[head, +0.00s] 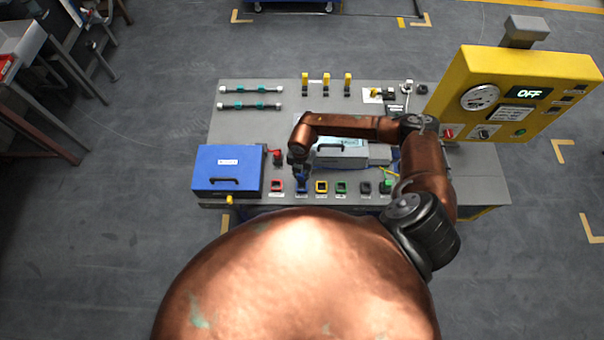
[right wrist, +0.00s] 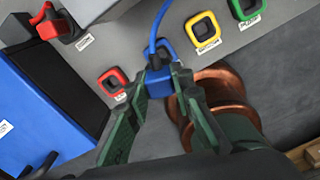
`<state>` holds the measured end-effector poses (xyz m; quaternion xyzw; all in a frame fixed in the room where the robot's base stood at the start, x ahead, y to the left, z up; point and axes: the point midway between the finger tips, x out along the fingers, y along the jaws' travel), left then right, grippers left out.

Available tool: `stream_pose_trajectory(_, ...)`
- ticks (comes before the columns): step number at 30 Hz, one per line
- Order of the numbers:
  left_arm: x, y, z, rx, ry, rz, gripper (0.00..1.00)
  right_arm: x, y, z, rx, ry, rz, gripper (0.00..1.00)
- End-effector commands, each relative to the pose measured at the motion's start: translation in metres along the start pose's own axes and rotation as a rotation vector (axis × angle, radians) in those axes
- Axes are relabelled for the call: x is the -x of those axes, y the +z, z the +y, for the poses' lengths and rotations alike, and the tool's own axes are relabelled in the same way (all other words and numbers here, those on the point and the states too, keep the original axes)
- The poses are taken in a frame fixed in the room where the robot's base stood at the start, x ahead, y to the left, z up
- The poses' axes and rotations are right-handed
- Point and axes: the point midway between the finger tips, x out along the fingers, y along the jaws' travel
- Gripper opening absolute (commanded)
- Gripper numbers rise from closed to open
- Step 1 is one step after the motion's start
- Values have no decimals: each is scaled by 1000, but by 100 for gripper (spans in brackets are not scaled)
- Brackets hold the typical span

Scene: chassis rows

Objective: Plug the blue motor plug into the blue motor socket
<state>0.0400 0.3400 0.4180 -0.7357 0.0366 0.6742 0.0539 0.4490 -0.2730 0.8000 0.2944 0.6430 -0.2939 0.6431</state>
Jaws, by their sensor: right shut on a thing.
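My right gripper (right wrist: 158,88) is shut on the blue motor plug (right wrist: 158,82), with a green finger on each side of it. A blue cable (right wrist: 153,35) rises from the plug. The blue motor socket (right wrist: 169,47) shows just behind the plug, partly hidden by it. The plug is at or very close to the socket; I cannot tell whether it is seated. In the head view my right gripper (head: 299,172) points down over the blue socket (head: 302,189), and the plug is hard to make out. My left gripper is not in view.
A red socket (head: 277,186) is left of the blue one; yellow (head: 321,187) and green (head: 341,187) sockets are right. A blue box (head: 228,180) stands at the left, beside a red plug (head: 277,156). A yellow control panel (head: 510,95) reading OFF stands at the right.

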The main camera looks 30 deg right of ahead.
Motion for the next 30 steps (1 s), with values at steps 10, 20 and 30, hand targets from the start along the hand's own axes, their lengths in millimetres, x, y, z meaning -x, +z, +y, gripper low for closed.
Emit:
stream_pose_trajectory(10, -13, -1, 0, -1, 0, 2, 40, -18, 0, -2, -44, -1, 1, 0)
stream_pose_trajectory(20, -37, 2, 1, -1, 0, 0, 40, -47, 0, -2, -43, -1, 1, 0)
stream_pose_trajectory(30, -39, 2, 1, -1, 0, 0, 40, -49, 0, -2, -42, -1, 0, 0)
